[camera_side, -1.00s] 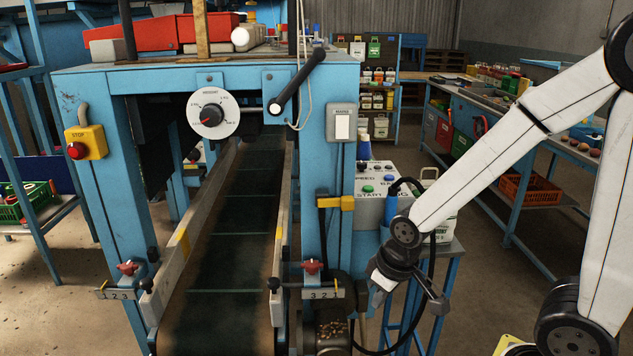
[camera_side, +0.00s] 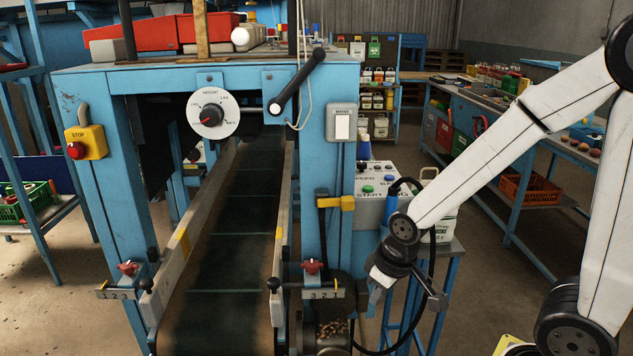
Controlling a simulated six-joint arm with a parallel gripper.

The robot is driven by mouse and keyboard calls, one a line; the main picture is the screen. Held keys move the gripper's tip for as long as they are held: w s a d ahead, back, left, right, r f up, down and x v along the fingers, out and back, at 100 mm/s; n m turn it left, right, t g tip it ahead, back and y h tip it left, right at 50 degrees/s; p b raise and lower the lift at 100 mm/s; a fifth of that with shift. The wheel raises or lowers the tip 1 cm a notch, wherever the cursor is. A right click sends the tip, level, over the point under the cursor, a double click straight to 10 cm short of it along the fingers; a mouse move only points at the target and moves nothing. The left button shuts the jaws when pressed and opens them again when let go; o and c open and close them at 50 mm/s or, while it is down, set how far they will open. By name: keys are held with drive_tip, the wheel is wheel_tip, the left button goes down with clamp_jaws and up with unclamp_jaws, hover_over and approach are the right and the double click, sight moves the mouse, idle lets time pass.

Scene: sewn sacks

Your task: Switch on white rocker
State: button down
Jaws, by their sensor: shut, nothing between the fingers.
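The white rocker (camera_side: 342,126) sits in a grey box labelled MAINS (camera_side: 331,133) on the right post of the blue machine frame. Its face looks flat from here; I cannot tell which way it is tipped. My gripper (camera_side: 374,294) is at the lower right of the frame, well below and a little right of the rocker, apart from it. It is shut and empty. It points down and left, in front of the lower part of the grey START panel's stand. The fingertips are small and partly dark in this view.
A black lever (camera_side: 297,82) and a hanging cord (camera_side: 301,70) are left of the rocker. Below it a yellow clamp (camera_side: 337,203) juts from the post. The START panel (camera_side: 376,188) stands right of the post. A conveyor belt (camera_side: 235,240) runs between the posts.

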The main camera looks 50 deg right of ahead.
sight(348, 133)
drive_tip(key=w+d+r+n+t, duration=0.1)
drive_tip(key=w+d+r, duration=0.3)
drive_tip(key=r, duration=0.6)
drive_tip(key=w+d+r+n+t, duration=0.1)
drive_tip(key=w+d+r+n, duration=0.3)
drive_tip(key=r, duration=0.7)
drive_tip(key=w+d+r+n+t, duration=0.2)
drive_tip(key=w+d+r, duration=0.2)
drive_tip(key=r, duration=0.6)
drive_tip(key=shift+r+n+h, duration=0.25)
drive_tip(key=shift+n+h, duration=0.05)
drive_tip(key=shift+h, duration=0.1)
drive_tip(key=shift+f, duration=0.1)
drive_tip(key=x, duration=0.7)
drive_tip(key=d+x, duration=0.1)
drive_tip(key=x, duration=0.2)
drive_tip(key=shift+w, duration=0.55)
drive_tip(key=shift+w+d+f, duration=0.1)
drive_tip(key=shift+w+d, duration=0.8)
drive_tip(key=shift+w, duration=0.05)
